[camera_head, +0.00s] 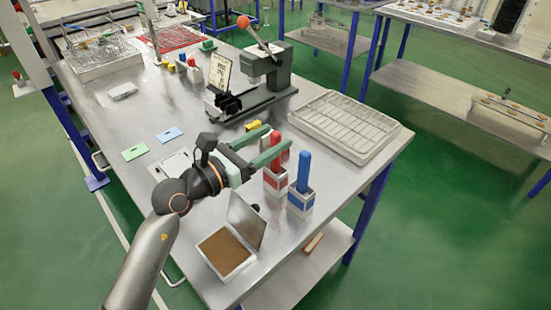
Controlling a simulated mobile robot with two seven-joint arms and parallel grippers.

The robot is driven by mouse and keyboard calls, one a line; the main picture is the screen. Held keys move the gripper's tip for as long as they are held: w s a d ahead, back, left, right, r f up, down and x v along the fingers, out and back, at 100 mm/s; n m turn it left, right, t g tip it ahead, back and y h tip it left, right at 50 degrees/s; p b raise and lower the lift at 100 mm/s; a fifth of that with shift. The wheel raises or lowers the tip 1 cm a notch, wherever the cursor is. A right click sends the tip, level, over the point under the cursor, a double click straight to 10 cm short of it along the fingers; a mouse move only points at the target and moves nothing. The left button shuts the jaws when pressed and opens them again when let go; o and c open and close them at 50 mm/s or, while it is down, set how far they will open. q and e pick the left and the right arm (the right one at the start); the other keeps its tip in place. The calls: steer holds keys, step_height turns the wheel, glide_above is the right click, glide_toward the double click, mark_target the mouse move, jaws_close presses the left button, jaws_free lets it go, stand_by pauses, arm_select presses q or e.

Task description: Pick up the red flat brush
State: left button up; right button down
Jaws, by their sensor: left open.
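A red-handled tool (276,163), which looks like the red brush, stands upright in a white holder with a red label (275,182) near the table's right edge. Its brush end is hidden in the holder. A blue-handled tool (303,172) stands upright in a blue-labelled holder (300,200) just to the right. My right gripper is not in view.
An open box with a brown inside (226,253) and raised lid stands at the front. A grey compartment tray (345,127) lies at right. A dark green press with an orange knob (256,88) stands behind. Green (135,152) and blue (169,135) cards lie left.

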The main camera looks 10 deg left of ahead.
arm_select(q)
steer(key=shift+x, duration=1)
steer(key=shift+a, duration=0.1)
jaws_close()
